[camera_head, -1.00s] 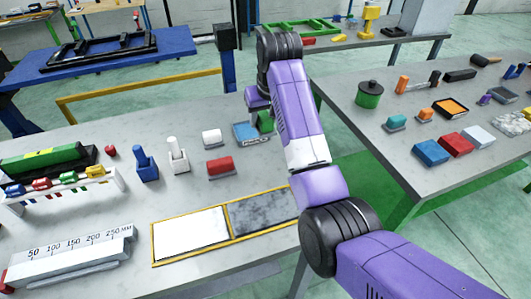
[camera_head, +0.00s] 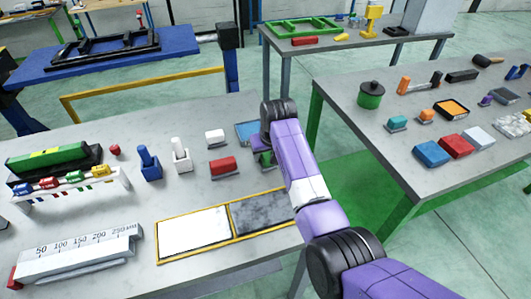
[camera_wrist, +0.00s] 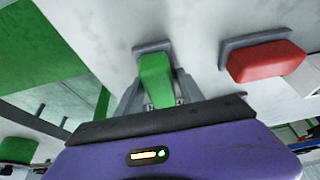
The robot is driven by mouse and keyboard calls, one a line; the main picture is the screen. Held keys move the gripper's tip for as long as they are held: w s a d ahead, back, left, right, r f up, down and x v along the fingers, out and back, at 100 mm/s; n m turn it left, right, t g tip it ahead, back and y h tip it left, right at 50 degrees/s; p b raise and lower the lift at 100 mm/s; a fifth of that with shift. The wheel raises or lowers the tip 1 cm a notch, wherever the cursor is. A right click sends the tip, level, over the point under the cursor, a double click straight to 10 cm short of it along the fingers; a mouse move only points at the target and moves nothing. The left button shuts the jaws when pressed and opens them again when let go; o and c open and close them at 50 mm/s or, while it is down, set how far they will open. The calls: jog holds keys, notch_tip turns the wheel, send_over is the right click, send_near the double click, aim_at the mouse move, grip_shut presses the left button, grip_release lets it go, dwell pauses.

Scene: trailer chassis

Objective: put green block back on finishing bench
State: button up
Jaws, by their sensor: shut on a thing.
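The green block (camera_wrist: 155,78) with a grey base (camera_wrist: 152,47) is between the fingers of my gripper (camera_wrist: 158,98) in the wrist view. My gripper is shut on it. In the head view, my gripper (camera_head: 262,160) is low over the right part of the near grey bench (camera_head: 120,195), and only a bit of green shows beside it. The arm hides most of the block. I cannot tell whether the block touches the bench top. A similar red block (camera_head: 222,167) sits to its left, also seen in the wrist view (camera_wrist: 264,61).
A blue tray (camera_head: 246,130) is just behind my gripper. A white block (camera_head: 215,137) and a yellow-framed two-part panel (camera_head: 193,233) are nearby. A second grey bench (camera_head: 385,150) stands to the right across a gap, with coloured blocks and a green canister (camera_head: 371,96).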

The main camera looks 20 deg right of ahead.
jog(key=o, duration=1.2)
jog(key=shift+f, duration=0.1)
jog(key=shift+s+r, duration=0.15)
jog(key=shift+r, duration=0.45)
jog(key=v, duration=1.1)
jog(key=shift+b, duration=0.35)
